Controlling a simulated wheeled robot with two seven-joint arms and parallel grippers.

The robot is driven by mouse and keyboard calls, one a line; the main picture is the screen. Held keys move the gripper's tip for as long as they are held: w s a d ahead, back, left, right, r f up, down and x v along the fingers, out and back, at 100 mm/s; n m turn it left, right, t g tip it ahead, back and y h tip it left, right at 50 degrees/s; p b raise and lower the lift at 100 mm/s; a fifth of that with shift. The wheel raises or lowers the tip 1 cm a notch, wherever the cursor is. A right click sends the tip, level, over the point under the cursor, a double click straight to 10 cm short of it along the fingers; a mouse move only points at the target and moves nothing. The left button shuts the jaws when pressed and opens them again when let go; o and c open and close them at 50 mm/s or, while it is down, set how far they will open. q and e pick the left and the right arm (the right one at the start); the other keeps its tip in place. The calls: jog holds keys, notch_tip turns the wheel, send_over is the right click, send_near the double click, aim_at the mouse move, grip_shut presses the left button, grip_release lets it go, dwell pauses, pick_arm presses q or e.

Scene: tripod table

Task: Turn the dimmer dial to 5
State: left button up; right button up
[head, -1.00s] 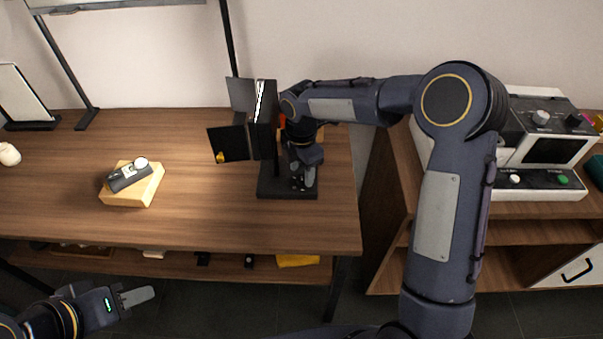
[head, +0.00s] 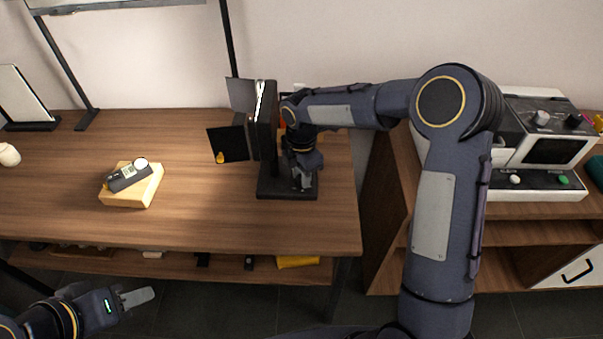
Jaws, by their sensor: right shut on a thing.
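A black lamp-like fixture (head: 264,120) with barn-door flaps stands on a dark square base (head: 276,189) at the right part of the wooden table. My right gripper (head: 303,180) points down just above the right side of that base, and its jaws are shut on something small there. The dimmer dial itself is hidden behind the gripper, so its setting cannot be read. My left gripper (head: 137,297) is at the lower left, in front of the table and away from everything. Its fingers look close together, but the gap between them cannot be made out.
A small grey meter (head: 129,176) lies on a light wooden block (head: 146,191) at the table's left. A white-faced panel (head: 24,98) stands further left. A grey-white machine (head: 545,150) stands on the right cabinet. The table's (head: 220,216) middle is clear.

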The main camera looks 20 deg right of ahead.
jog(key=shift+m, duration=0.3)
jog(key=m, duration=0.4)
jog(key=shift+m, duration=0.3)
jog(key=m, duration=0.5)
jog(key=shift+m, duration=0.4)
jog(key=o, duration=1)
notch_tip(320, 180, up, 8)
jog(key=shift+f+p, duration=0.2)
jog(key=shift+p, duration=0.2)
jog(key=shift+r, duration=0.15)
